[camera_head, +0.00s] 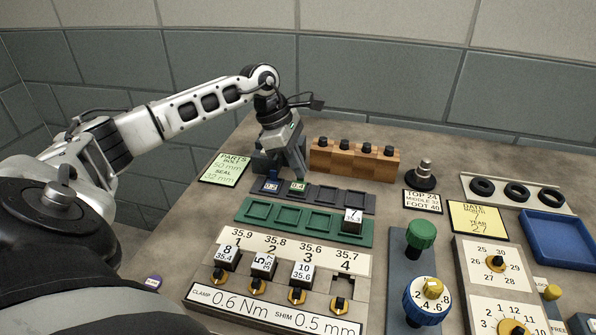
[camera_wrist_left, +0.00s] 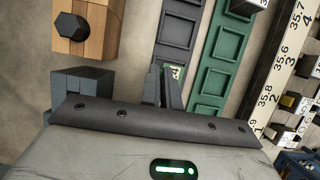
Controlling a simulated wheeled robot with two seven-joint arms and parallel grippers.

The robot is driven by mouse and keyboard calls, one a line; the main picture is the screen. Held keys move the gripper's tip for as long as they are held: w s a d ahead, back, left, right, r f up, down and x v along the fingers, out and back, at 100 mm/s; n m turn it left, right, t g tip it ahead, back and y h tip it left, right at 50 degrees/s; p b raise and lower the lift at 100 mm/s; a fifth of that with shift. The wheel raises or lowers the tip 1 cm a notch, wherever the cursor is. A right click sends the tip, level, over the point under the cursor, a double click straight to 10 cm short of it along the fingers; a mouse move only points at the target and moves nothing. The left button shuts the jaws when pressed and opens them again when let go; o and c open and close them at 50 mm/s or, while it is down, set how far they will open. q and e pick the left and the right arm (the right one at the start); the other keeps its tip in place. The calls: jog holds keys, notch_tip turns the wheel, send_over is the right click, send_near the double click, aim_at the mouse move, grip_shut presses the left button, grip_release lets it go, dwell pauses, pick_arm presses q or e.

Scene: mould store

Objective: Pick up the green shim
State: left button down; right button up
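The green shim (camera_head: 298,187), a small piece marked with a number, sits in a slot of the dark shim rack (camera_head: 328,196). A blue shim (camera_head: 271,186) sits in the slot to its left. My left gripper (camera_head: 284,172) is low over the left end of the rack, its fingers apart with nothing seen between them. One finger is just above and behind the green shim. In the left wrist view the green shim (camera_wrist_left: 176,72) shows partly behind the right-hand finger of my left gripper (camera_wrist_left: 128,85). The blue shim is hidden there. My right gripper is not in view.
An orange-brown block with dark knobs (camera_head: 354,160) stands close behind the rack. A green tray (camera_head: 285,217) lies in front, with one numbered block (camera_head: 352,221) at its right end. A numbered fixture board (camera_head: 270,265) is nearer. A parts card (camera_head: 226,168) lies left.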

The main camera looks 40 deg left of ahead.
pick_arm(q)
jog(key=s+d+r+b, duration=0.4)
jog(key=s+d+r, duration=0.2)
jog(key=s+r, duration=0.5)
jog(key=shift+s+d+r, duration=0.3)
jog(key=shift+s+d, duration=0.05)
jog(key=shift+s, duration=0.35)
